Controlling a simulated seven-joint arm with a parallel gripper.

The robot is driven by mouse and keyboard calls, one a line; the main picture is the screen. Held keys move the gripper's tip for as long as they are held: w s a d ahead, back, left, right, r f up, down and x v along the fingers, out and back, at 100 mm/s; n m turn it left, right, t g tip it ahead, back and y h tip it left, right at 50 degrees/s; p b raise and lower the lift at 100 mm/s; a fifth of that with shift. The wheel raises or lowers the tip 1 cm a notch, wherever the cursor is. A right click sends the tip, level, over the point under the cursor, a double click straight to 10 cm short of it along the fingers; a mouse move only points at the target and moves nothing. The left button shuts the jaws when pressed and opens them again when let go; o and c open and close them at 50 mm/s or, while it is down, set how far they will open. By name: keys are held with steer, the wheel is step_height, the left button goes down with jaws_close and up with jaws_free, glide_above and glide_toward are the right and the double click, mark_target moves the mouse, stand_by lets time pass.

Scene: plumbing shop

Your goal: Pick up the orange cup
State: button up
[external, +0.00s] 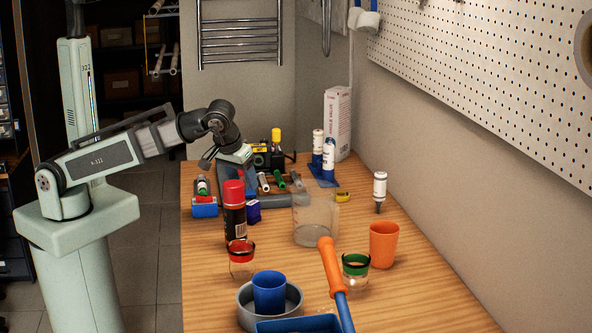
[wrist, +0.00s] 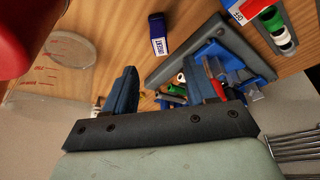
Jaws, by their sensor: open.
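The orange cup (external: 383,246) stands upright on the wooden table, toward the right side in the external view. It does not show in the wrist view. My gripper (external: 212,160) is at the far left part of the table, above the tool area and well away from the orange cup. In the wrist view my gripper (wrist: 165,85) has its two blue fingers apart, with nothing held between them.
A clear beaker (external: 317,220), a red-capped spray can (external: 234,212) and a blue cup (external: 269,293) occupy the middle and front. A pegboard wall (external: 500,80) borders the right.

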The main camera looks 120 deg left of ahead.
steer(key=shift+o, duration=0.2)
steer(key=o, duration=0.8)
step_height(320, 180, up, 11)
steer(key=w, duration=0.1)
steer(key=w+a+n+t+h, duration=0.1)
steer(key=w+a+n+h, duration=0.15)
steer(key=w, duration=0.95)
steer(key=w+a+n+t+h, duration=0.1)
steer(key=w+a+n+h, duration=0.2)
steer(key=w, duration=0.9)
steer(key=w+a+n+t+h, duration=0.15)
steer(key=w+n, duration=0.25)
steer(key=w, duration=0.8)
glide_toward(386, 258)
steer(key=x, duration=0.4)
steer(key=shift+w+a+f, duration=0.1)
steer(key=shift+a+f, duration=0.15)
steer(key=shift+f, duration=0.15)
